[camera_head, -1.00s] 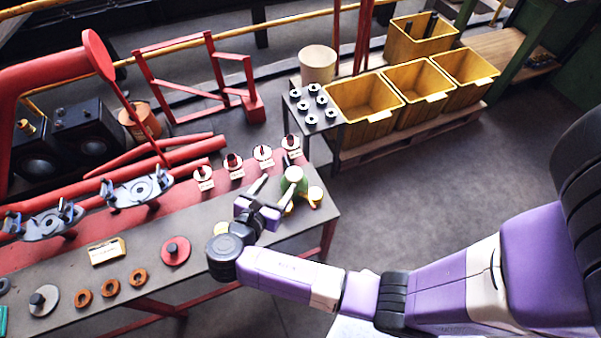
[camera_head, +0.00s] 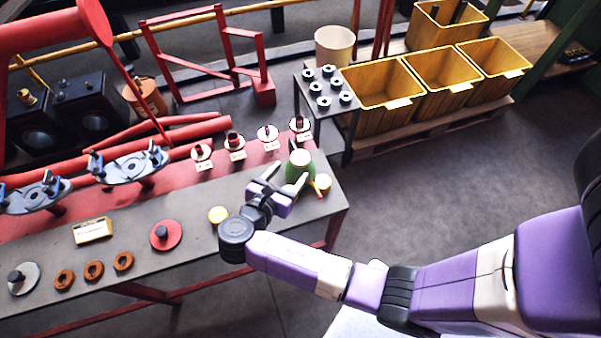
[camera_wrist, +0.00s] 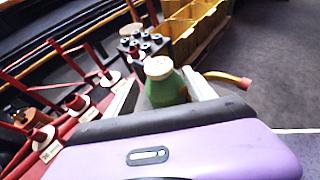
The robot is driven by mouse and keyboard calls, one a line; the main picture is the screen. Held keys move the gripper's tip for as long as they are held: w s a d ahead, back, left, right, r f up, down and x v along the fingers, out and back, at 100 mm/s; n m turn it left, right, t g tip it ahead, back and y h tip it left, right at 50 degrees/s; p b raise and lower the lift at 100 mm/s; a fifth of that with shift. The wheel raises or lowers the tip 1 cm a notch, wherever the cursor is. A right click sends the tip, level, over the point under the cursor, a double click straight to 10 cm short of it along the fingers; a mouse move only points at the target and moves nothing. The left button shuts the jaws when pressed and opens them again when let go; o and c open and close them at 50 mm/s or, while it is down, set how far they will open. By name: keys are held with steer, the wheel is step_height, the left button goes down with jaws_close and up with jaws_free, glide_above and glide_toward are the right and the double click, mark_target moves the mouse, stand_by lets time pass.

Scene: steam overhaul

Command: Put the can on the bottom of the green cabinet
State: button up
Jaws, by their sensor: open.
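A green can (camera_head: 299,166) with a pale cap stands upright near the right end of the workbench. My gripper (camera_head: 284,184) is open, with its fingers pointing toward the can from the left and front. In the wrist view the can (camera_wrist: 165,85) shows between the two fingers (camera_wrist: 160,98), its lower part hidden by my wrist. I cannot tell whether the fingers touch it. A dark green frame (camera_head: 545,62) at the far upper right may be part of the green cabinet; most of it is out of view.
Yellow bins (camera_head: 380,97) stand on a pallet behind. The floor (camera_head: 430,180) to the right is clear.

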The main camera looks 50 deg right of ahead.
mark_target(298, 160)
steer(key=shift+x, duration=3.55)
steer(key=shift+w+a, duration=0.1)
steer(key=shift+w, duration=0.05)
jaws_close()
